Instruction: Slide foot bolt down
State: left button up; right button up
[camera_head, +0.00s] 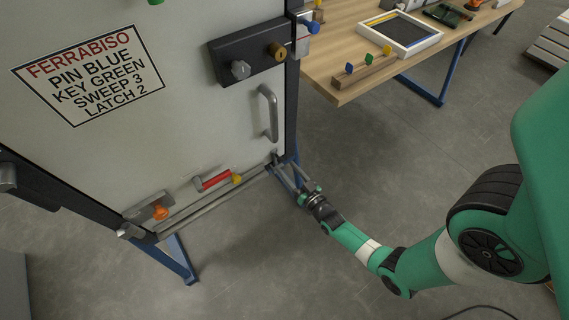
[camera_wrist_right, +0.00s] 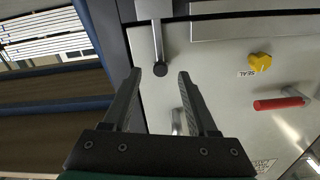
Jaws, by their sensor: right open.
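The foot bolt (camera_wrist_right: 157,38) shows in the wrist view as a grey rod with a dark round end, at the door's edge. In the head view it is small, near the lower right corner of the pale door (camera_head: 190,110), and partly hard to make out. My right gripper (camera_head: 291,174) is open beside that corner. In the wrist view its two dark fingers (camera_wrist_right: 160,73) stand apart, with the bolt's dark end showing between the tips. Nothing is gripped, and I cannot tell whether the fingers touch the bolt. My left gripper is not in view.
A red handle (camera_head: 215,180) and yellow knob (camera_head: 236,178) sit left of the gripper on the door. An orange knob (camera_head: 161,213) is farther left. A pull handle (camera_head: 268,113) is above. The wooden table (camera_head: 345,88) stands at right; the floor between is clear.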

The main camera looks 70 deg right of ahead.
jog(key=p+v, duration=0.1)
jog(key=v, duration=0.7)
jog(key=shift+s+a+p, duration=0.2)
jog(key=shift+s+p, duration=0.1)
jog(key=shift+p, duration=0.05)
